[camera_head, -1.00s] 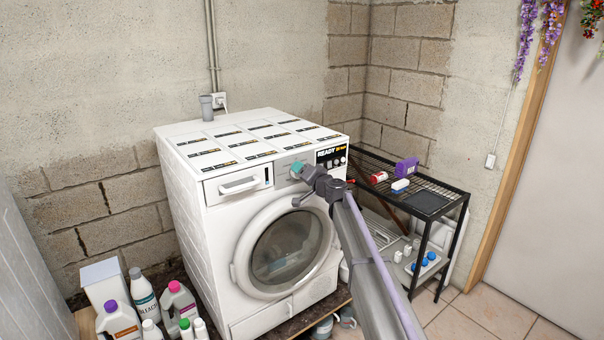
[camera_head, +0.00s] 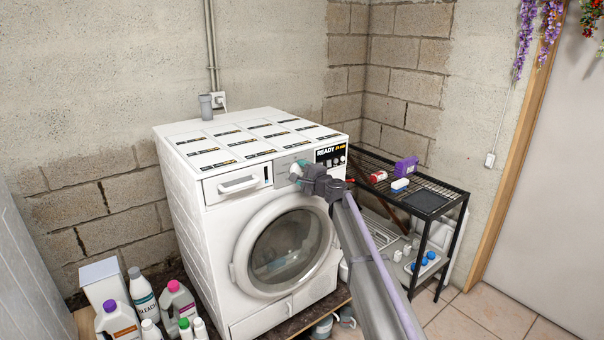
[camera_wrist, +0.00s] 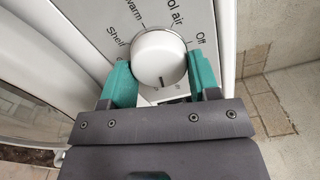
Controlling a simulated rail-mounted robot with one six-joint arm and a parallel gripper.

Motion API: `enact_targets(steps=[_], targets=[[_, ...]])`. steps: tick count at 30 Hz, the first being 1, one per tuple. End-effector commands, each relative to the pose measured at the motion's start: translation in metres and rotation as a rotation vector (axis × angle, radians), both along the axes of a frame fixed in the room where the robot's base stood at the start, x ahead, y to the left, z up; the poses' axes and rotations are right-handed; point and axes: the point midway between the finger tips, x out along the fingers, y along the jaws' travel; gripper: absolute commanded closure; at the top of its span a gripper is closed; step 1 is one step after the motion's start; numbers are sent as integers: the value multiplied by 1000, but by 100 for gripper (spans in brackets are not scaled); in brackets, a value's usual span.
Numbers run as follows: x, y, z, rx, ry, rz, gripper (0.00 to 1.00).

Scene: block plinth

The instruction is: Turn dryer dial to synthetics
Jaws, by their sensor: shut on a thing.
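The dryer (camera_head: 240,210) is a white front-loading machine with a round glass door, in the middle of the head view. Its dial (camera_wrist: 159,58) is a white round knob on a grey panel (camera_wrist: 95,22), clear in the wrist view. Labels reading "Shelf", "warm", "ol air" and "Off" show around it; I see no "synthetics" label. A dark mark on the dial points toward the bottom of the wrist view. My gripper (camera_wrist: 160,82) is shut on the dial, with one teal fingertip on each side.
A black wire rack (camera_head: 435,190) with small items stands right of the dryer. Several bottles (camera_head: 142,290) stand on the floor at lower left. A drawer handle (camera_head: 240,184) is left of the dial. Floor tiles at lower right are bare.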

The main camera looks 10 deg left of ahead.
Motion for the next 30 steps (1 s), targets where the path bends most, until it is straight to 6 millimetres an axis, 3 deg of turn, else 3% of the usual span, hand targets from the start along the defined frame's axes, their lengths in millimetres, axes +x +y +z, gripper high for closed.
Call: enact_targets(steps=[15,30], targets=[[-1,1,-3,311,283,0,68],[-2,1,-3,411,373,0,68]])
